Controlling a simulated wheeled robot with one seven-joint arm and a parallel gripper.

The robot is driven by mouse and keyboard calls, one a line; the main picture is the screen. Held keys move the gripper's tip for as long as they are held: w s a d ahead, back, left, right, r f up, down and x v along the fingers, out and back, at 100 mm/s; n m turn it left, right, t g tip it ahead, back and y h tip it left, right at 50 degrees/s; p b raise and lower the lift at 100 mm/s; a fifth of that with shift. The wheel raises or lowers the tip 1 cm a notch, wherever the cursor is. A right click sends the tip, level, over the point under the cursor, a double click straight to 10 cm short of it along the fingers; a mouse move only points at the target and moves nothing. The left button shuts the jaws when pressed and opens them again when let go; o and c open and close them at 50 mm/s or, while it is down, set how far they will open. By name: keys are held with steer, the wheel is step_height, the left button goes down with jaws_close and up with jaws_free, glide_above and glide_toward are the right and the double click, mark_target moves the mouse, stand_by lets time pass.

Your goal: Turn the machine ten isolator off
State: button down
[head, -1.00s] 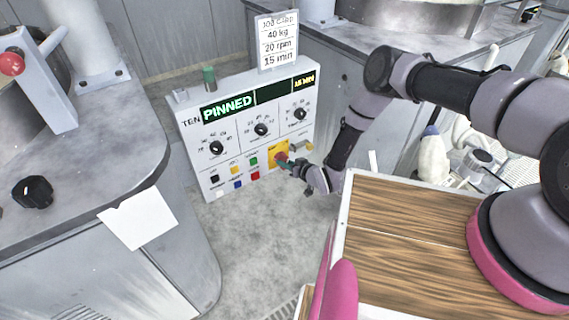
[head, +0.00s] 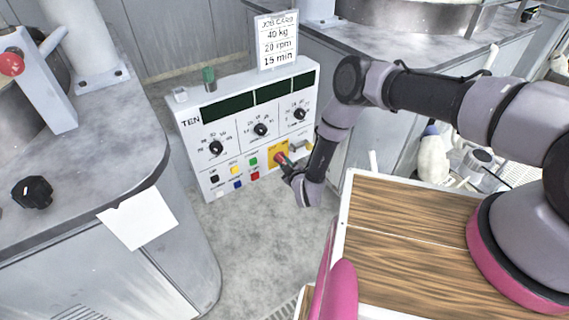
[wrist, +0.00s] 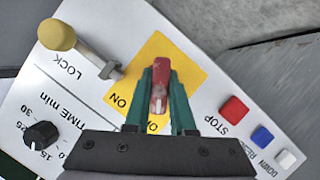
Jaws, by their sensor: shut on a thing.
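The machine ten panel (head: 240,145) stands upright, its display windows dark and blank. Its isolator is a red handle (wrist: 160,84) on a yellow square plate (wrist: 192,68), at the panel's lower right in the head view. My gripper (wrist: 162,90) is shut on the red handle, one green finger on each side. The handle's white mark points toward the bottom of the wrist view, at a label partly hidden by my gripper. An "ON" label shows to the left of the fingers.
A metal lock rod with a yellow knob (wrist: 57,34) lies beside the plate. Stop, down and other push buttons (wrist: 233,108) sit close on the other side. A job card (head: 278,40) tops the panel. A wood-topped surface (head: 400,225) lies below my arm.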

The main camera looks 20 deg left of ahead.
steer(key=shift+n+t, duration=0.4)
steer(key=shift+n, duration=0.3)
steer(key=c, duration=0.8)
jaws_free()
steer(key=shift+o, duration=0.2)
